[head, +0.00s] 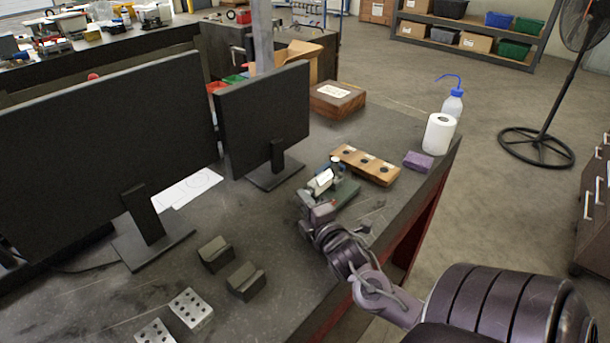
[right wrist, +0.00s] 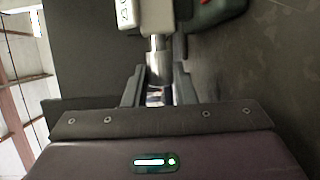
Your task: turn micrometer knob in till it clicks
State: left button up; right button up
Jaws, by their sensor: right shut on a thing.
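The micrometer (head: 322,181) sits in a green stand (head: 343,194) on the dark table, in front of the wooden block. In the right wrist view its pale body (right wrist: 126,13) shows at the top, and its silver knob (right wrist: 157,68) points down between my fingers. My right gripper (head: 308,203) reaches in from the lower right of the head view. In the right wrist view the right gripper (right wrist: 158,90) is shut on the knob, with one finger at each side. The scale marks are too small to read. My left gripper is out of view.
A wooden block with holes (head: 365,165) lies behind the stand. A purple sponge (head: 418,161), a paper roll (head: 439,133) and a wash bottle (head: 453,104) stand near the right edge. Monitors (head: 262,118) stand at the left. Dark V-blocks (head: 246,281) lie in front.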

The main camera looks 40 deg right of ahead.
dwell(0.4)
jog(key=o, duration=1)
jog(key=shift+s, duration=0.1)
jog(key=shift+s+a+f, duration=0.1)
jog(key=shift+s+f, duration=0.05)
jog(key=shift+s, duration=0.2)
jog(key=b+v, duration=0.1)
jog(key=v, duration=0.5)
jog(key=shift+b, duration=0.35)
jog(key=shift+s+a, duration=0.1)
jog(key=shift+s, duration=0.35)
jog(key=shift+c, duration=0.6)
